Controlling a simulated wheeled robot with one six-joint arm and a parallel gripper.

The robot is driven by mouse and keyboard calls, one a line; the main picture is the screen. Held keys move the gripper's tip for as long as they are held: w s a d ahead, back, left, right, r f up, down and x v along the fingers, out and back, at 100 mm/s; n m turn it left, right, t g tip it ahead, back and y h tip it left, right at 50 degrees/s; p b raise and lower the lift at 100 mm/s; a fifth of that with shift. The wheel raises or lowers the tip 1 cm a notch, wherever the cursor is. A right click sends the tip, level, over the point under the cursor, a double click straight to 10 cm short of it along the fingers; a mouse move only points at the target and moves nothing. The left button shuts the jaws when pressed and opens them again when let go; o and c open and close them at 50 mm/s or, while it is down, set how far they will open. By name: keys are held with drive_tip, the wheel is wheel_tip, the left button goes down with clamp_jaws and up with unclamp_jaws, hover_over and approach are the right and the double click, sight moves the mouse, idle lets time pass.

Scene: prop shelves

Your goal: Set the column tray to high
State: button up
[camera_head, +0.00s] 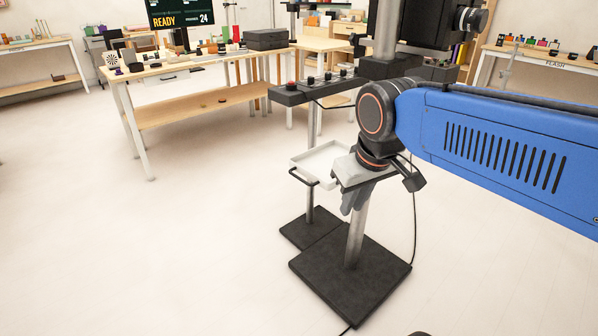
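A white tray (322,158) with a raised rim and a black front handle (303,178) stands on a thin metal post with a dark square base (307,231). It sits low, well below the control bar behind it. My gripper (352,206) points down just right of the tray in the picture and overlaps its right edge. The fingers are small and partly lost against the metal post behind, so I cannot tell their opening or any contact.
A black control bar (309,89) with a red button and several knobs is above the tray. A larger dark base (350,279) with a metal post and a hanging cable stands in front. A wooden workbench (196,108) is at back left. Open floor lies left.

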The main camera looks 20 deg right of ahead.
drive_tip(key=w+a+r+n+g, duration=0.2)
drive_tip(key=w+a+r, duration=0.1)
drive_tip(key=w+r, duration=0.65)
wheel_tip(320, 180, up, 2)
drive_tip(key=n+g+h, duration=0.1)
drive_tip(key=h, duration=0.1)
hover_over(298, 170)
drive_tip(key=s+a, duration=0.5)
drive_tip(key=s, duration=0.1)
drive_tip(key=x, duration=1.7)
clamp_jaws()
